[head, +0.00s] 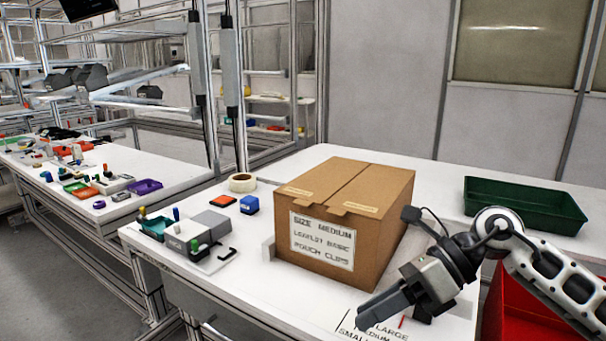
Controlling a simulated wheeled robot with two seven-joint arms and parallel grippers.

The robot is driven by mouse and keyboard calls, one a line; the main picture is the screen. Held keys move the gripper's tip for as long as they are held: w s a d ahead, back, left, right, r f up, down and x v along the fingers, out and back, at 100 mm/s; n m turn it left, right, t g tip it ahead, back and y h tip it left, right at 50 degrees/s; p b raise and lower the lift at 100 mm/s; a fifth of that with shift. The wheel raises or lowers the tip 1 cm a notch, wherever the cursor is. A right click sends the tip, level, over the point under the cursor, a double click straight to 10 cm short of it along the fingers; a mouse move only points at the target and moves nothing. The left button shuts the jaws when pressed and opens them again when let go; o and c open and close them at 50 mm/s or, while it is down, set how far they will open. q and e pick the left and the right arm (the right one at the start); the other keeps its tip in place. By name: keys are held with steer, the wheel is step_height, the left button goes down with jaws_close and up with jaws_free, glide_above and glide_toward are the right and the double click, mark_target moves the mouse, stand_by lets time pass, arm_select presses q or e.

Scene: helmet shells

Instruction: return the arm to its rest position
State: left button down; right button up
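My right arm comes in from the right side of the head view. My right gripper (386,308) hangs over the front right part of the white table (240,275), in front of the cardboard box. Its dark fingers point down and to the left. They look close together, but I cannot tell whether a gap lies between them. I see nothing clearly held in it. My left gripper is not in view.
A closed cardboard box (345,205) with a size label stands mid-table. A dark green tray (525,205) lies behind my arm, and a red bin (530,310) is below it at right. A tape roll (242,183), blue block (249,205) and small fixture (187,240) sit at left.

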steer(key=s+a+r+m+t+y, duration=0.1)
steer(key=s+a+r+m+y, duration=0.15)
steer(key=a+m+y, duration=0.35)
steer(key=d+f+m+t+h, duration=0.3)
steer(key=f+m+t+h, duration=0.35)
steer(key=m, duration=0.95)
steer(key=d+f+m+t+h, duration=0.4)
steer(key=f+m+t, duration=0.55)
steer(key=m, duration=0.65)
steer(key=s+d+f+m+g+h, duration=0.2)
steer(key=s+f+m+g+h, duration=0.1)
steer(key=s+f+m, duration=0.5)
steer(key=s+f+g, duration=0.1)
steer(key=s+f, duration=0.2)
steer(key=shift+s+d+g, duration=0.2)
steer(key=shift+d+g, duration=0.2)
